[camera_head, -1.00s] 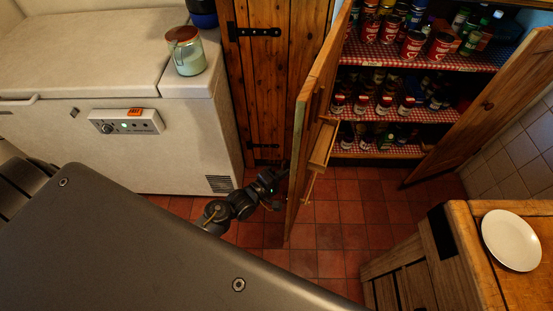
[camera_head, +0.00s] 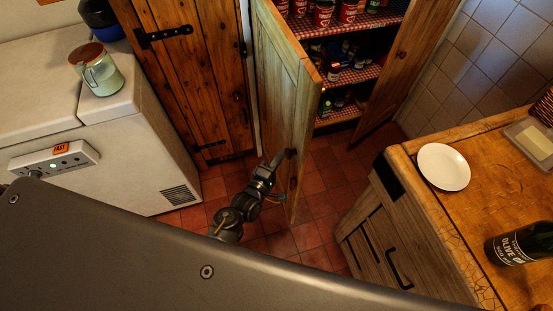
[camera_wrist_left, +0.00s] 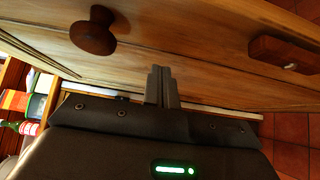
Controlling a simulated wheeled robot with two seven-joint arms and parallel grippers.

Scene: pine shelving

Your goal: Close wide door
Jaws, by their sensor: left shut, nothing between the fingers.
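The wide door (camera_head: 285,95) is the left door of the pine cupboard. It stands partly open, with its panelled outer face turned toward my left side. My left gripper (camera_head: 278,158) is low at this outer face, near the door's free edge. In the left wrist view the shut, empty fingers (camera_wrist_left: 162,85) point at the wooden door face (camera_wrist_left: 200,50), close to it. I cannot tell whether they touch it. A round wooden knob (camera_wrist_left: 93,30) is up and left of the fingers. My right gripper is out of view.
The cupboard's other door (camera_head: 405,65) stands open at right. Red cans (camera_head: 323,13) and jars fill the shelves. A wooden counter (camera_head: 430,215) with a white plate (camera_head: 443,167) stands at right, a white freezer (camera_head: 135,145) at left. Tiled floor (camera_head: 310,190) lies between them.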

